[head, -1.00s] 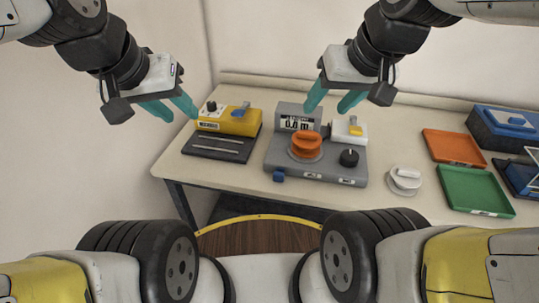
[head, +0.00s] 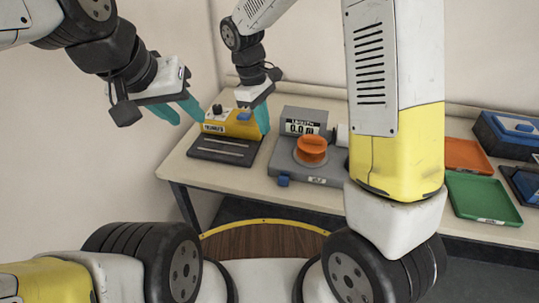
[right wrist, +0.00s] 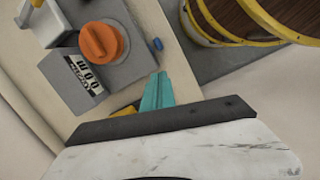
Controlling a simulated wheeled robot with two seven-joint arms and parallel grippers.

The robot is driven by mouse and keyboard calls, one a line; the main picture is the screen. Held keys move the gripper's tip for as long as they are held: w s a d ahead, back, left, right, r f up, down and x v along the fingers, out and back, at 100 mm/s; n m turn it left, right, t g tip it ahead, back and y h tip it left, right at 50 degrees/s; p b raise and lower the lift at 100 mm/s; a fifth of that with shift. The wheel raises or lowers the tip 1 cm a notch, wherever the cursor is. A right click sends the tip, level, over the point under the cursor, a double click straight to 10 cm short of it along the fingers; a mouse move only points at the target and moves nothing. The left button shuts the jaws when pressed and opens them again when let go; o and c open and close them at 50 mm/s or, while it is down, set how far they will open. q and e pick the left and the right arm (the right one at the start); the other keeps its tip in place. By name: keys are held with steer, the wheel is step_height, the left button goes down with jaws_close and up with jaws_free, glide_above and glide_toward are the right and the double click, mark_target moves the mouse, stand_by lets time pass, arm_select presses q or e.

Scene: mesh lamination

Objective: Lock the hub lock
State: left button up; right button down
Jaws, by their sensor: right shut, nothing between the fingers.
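The grey machine (head: 283,172) carries an orange round knob (head: 312,150) with a raised bar across its top and a display (head: 301,127). The orange knob also shows in the right wrist view (right wrist: 101,42), with its bar visible. Which part is the hub lock is not labelled clearly; the orange knob looks likely. My right gripper (head: 262,119) is shut and empty, left of the grey machine near the right end of a yellow box. Its teal fingers are together in the right wrist view (right wrist: 156,92), apart from the knob. My left gripper (head: 179,109) is open and empty, left of the yellow box.
The yellow box (head: 241,128) stands behind a dark slotted plate (head: 222,150). A blue knob (head: 283,181) sits at the grey machine's front. Orange (head: 466,155) and green (head: 482,196) trays lie at right. My right arm hides the machine's right side and the table beside it.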

mark_target(287, 177)
steer(key=w+a+f+n+h, duration=0.1)
steer(key=a+f+n+h, duration=0.1)
steer(key=a+f, duration=0.3)
step_height(287, 177, down, 4)
steer(key=shift+w+a+f+n+g, duration=0.25)
steer(key=shift+n+g, duration=0.15)
steer(key=shift+n, duration=0.2)
steer(key=x, duration=0.9)
steer(key=shift+s+d, duration=0.15)
steer(key=d, duration=0.3)
steer(key=shift+s+f, duration=0.35)
steer(key=shift+s+d, duration=0.15)
steer(key=shift+d, duration=0.35)
steer(key=shift+s+d, duration=0.25)
steer(key=shift+d, duration=0.6)
steer(key=shift+s+d, duration=0.25)
steer(key=shift+d, duration=0.6)
steer(key=shift+s+d, duration=0.25)
steer(key=shift+d, duration=0.6)
